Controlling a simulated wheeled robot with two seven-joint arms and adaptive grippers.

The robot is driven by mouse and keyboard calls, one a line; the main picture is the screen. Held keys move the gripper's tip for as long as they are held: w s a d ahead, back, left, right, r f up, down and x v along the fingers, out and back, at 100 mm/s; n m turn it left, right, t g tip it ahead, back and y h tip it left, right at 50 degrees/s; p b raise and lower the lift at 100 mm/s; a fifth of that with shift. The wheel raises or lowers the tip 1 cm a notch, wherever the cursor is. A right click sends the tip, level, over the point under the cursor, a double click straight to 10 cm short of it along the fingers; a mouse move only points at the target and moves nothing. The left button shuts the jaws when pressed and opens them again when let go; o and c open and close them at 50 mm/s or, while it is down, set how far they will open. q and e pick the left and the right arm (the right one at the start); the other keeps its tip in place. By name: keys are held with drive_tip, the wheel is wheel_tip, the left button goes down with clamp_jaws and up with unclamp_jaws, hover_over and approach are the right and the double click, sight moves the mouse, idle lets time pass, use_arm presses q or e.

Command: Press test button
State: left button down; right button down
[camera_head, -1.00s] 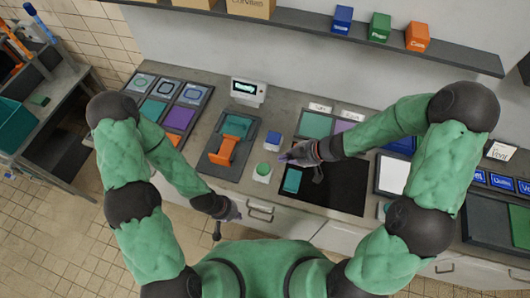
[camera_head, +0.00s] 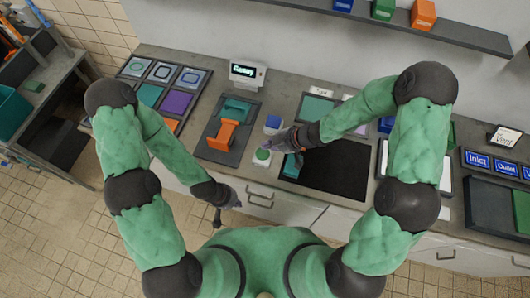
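A green round button (camera_head: 262,155) sits on a small white base near the counter's front edge. A blue button (camera_head: 272,122) on a white base stands just behind it. Which one is the test button cannot be read here. My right gripper (camera_head: 271,143) reaches in from the right, its tip just behind and right of the green button; contact cannot be told. My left gripper (camera_head: 232,203) hangs in front of the counter's drawers, left of and lower in view than the green button. The fingers of both are too small to judge open or shut.
A small white display (camera_head: 247,73) stands at the back. A teal and orange device (camera_head: 223,133) on a grey plate lies left of the buttons. A teal block (camera_head: 291,167) lies at the left edge of a black recessed panel (camera_head: 335,172), close to my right gripper.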

sight(257, 153)
drive_tip(key=f, duration=0.2)
drive_tip(key=a+f+b, duration=0.1)
drive_tip(key=f, duration=0.1)
drive_tip(key=shift+w, duration=0.15)
drive_tip(key=shift+f, duration=0.55)
